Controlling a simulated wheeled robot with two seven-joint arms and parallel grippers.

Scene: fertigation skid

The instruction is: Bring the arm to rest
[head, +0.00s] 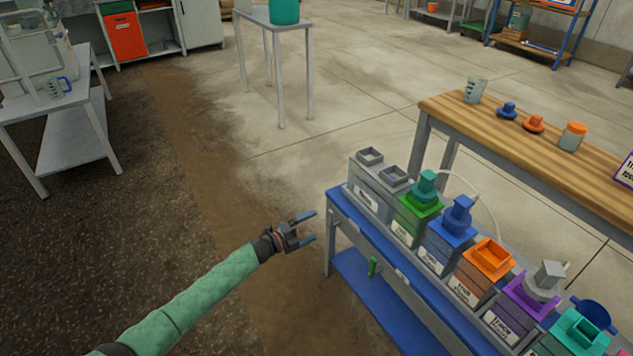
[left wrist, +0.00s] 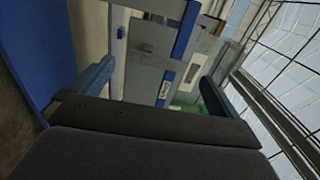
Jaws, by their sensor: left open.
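My left arm, in a green sleeve, reaches in from the lower left in the head view. Its left gripper (head: 309,228) is open with nothing between its two blue-grey fingers. It hangs in the air just left of the near left corner of the blue skid bench (head: 400,268), apart from it as far as I can tell. In the left wrist view the open fingers of the left gripper (left wrist: 150,90) frame grey and blue structure beyond, with nothing held. My right gripper is not in view.
The bench carries a row of labelled tanks with coloured caps, including a green one (head: 420,206) and an orange one (head: 487,260). A wooden table (head: 500,140) with a beaker (head: 475,90) and a jar (head: 572,136) stands behind. The floor left of the bench is clear.

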